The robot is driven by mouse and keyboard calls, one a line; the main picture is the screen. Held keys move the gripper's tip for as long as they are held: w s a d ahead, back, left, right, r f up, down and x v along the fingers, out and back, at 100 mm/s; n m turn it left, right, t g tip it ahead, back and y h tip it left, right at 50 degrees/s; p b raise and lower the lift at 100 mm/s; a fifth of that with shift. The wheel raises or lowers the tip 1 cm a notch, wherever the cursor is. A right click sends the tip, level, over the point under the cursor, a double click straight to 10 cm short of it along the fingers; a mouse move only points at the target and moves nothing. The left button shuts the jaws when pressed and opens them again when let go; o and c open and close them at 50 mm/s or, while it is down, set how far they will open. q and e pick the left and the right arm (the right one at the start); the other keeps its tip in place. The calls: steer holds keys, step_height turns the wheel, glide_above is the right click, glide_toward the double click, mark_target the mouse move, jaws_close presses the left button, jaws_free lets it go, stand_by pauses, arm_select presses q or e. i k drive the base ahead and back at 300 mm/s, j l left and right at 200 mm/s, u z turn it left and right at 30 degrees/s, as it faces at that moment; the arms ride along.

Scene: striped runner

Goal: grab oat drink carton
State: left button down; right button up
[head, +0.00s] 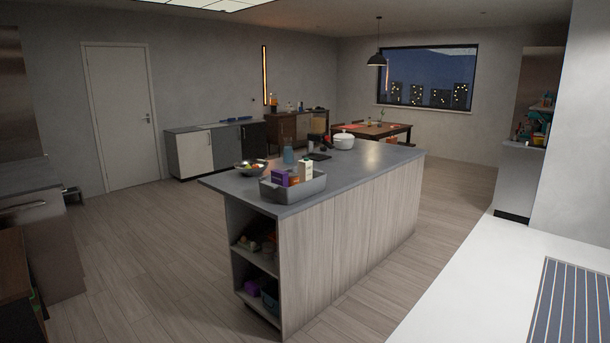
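No carton can be read as oat drink from here. A grey bin (292,190) stands on the near end of the kitchen island. In it are a white carton (305,171) and a purple carton (280,178), both upright, with their lower parts hidden by the bin wall. Something orange (293,181) shows between them. Their labels are too small to read. Neither of my grippers is in view.
The island (345,220) has a dark top and open end shelves (255,262) with several items. A bowl of fruit (250,166), a bluish jug (289,155) and a white pot (343,140) stand on it. A striped runner (574,305) lies on a white surface at lower right. Wooden floor left of the island is clear.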

mark_target(305, 166)
steer(key=i+l, duration=0.1)
steer(key=i, duration=2.1)
